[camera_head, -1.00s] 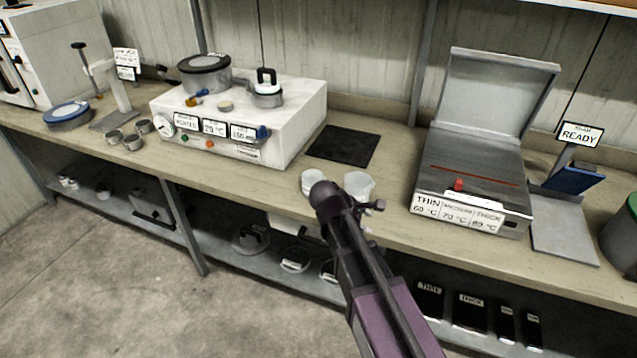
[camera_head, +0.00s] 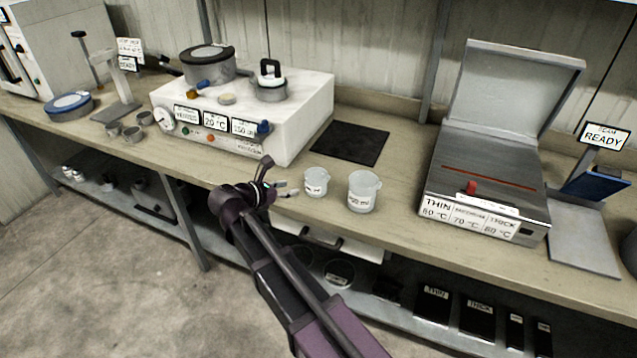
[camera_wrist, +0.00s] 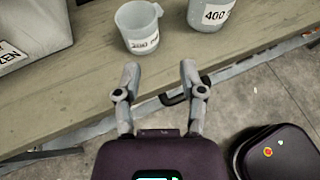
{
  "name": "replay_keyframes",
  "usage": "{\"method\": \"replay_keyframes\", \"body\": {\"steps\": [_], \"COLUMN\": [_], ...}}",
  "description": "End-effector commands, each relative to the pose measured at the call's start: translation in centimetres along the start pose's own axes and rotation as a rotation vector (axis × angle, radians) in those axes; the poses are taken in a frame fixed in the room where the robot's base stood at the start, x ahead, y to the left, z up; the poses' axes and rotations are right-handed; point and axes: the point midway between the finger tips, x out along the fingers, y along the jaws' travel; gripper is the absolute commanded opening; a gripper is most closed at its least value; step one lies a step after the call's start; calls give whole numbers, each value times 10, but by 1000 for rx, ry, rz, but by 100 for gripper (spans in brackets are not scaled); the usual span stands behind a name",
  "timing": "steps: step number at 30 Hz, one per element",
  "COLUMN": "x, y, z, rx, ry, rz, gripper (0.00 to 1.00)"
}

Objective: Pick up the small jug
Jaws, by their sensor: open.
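The small jug (camera_head: 316,182) is a translucent white beaker with a label, upright near the front edge of the bench. In the wrist view the small jug (camera_wrist: 139,27) is ahead of the fingers, at the top centre. A larger jug (camera_head: 363,191), labelled 400 in the wrist view (camera_wrist: 213,14), stands to its right, a small gap apart. My gripper (camera_head: 278,185) is open and empty, just left of the small jug and apart from it. In the wrist view my gripper's fingers (camera_wrist: 160,78) are spread with nothing between them.
A white control box (camera_head: 245,115) with dials stands to the left behind. A dark mat (camera_head: 350,142) lies behind the jugs. A metal hinged-lid heater (camera_head: 485,185) is to the right. The bench's front edge (camera_head: 400,236) runs close by; a lower shelf lies beneath it.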

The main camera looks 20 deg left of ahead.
Motion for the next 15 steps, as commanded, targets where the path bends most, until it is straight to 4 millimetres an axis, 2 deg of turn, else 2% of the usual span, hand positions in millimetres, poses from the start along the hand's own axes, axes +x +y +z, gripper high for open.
{"method": "replay_keyframes", "body": {"steps": [10, 15], "x": [9, 24], "y": [-4, -4], "z": [2, 1], "rx": [5, 7], "ry": [1, 1], "rz": [-9, -11], "gripper": [52, 52]}}
